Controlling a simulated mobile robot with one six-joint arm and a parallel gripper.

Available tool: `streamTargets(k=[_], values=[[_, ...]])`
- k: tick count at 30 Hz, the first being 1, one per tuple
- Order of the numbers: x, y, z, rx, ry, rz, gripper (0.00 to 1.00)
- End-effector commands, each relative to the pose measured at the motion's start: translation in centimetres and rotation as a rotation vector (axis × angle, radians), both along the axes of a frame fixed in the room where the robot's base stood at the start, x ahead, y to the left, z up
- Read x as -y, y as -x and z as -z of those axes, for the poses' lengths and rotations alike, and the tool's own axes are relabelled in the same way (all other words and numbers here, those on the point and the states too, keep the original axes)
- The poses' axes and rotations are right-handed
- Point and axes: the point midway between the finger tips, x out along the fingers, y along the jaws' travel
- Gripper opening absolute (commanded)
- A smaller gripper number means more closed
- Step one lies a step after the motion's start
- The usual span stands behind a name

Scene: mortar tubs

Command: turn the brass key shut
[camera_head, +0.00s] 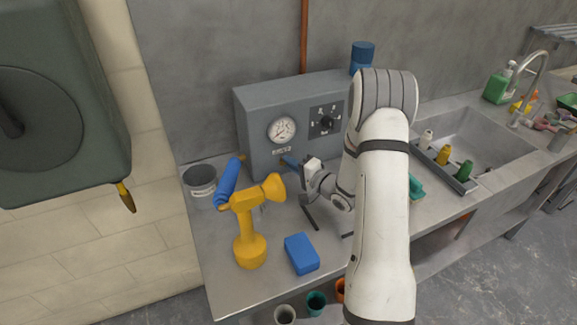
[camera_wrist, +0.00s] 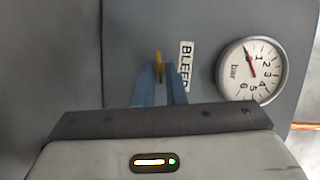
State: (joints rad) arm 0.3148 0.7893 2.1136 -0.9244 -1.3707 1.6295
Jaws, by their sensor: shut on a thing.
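The brass key (camera_wrist: 158,66) shows in the wrist view as a narrow yellow piece on the grey panel, beside the label "BLEED" (camera_wrist: 185,66). My gripper (camera_wrist: 160,84) has its two blue fingers shut on the key, one on each side of it. The key's lower part is hidden between the fingers. In the head view my gripper (camera_head: 289,160) reaches the front of the grey gauge box (camera_head: 258,132), below the round gauge. The key itself cannot be made out there.
The pressure gauge (camera_head: 282,130) and a black dial (camera_head: 326,120) are on the box front. A sink (camera_head: 470,130) lies right.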

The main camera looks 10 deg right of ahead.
Motion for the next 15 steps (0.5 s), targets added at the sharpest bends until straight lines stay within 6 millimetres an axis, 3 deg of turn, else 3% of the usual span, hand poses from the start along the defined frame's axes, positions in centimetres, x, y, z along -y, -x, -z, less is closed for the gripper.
streamTargets(k=[15], values=[[0.02, 0.01, 0.35, -0.033, -0.152, 0.002, 0.0]])
